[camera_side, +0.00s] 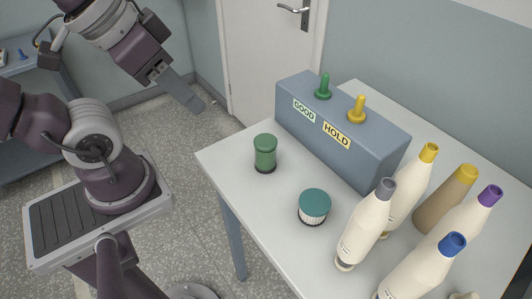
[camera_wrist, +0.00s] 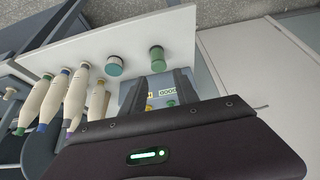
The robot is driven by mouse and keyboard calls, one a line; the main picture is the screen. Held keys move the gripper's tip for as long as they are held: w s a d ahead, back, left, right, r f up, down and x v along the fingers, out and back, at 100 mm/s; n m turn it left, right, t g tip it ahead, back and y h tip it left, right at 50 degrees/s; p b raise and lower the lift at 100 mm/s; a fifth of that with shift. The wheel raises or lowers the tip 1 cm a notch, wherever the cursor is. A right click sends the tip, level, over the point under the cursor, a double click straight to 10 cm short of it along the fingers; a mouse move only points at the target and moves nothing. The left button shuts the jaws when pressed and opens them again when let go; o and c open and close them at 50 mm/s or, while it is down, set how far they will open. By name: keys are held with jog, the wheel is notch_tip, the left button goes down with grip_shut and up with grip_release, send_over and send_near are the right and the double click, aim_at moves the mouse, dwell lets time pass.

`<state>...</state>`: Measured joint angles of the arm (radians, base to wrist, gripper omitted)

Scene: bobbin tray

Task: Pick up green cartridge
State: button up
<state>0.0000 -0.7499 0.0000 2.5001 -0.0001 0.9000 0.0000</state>
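The green cartridge (camera_side: 265,153) is a short upright cylinder with a darker base, on the white table near its left corner in the side view. It also shows near the top of the wrist view (camera_wrist: 157,58). My gripper (camera_side: 190,98) hangs in the air to the upper left of the table in the side view, well apart from the cartridge. In the wrist view its two grey fingers (camera_wrist: 172,74) show a gap between them, with the GOOD label visible through it. It appears open and empty.
A grey box (camera_side: 365,150) with GOOD and HOLD labels carries a green peg (camera_side: 323,86) and a yellow peg (camera_side: 357,109) behind the cartridge. A teal-lidded jar (camera_side: 314,205) stands nearby. Several cream bottles (camera_side: 365,225) crowd the right. The table's left corner (camera_side: 215,157) is clear.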

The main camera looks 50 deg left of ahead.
jog(key=o, duration=0.8)
jog(key=shift+c, duration=0.2)
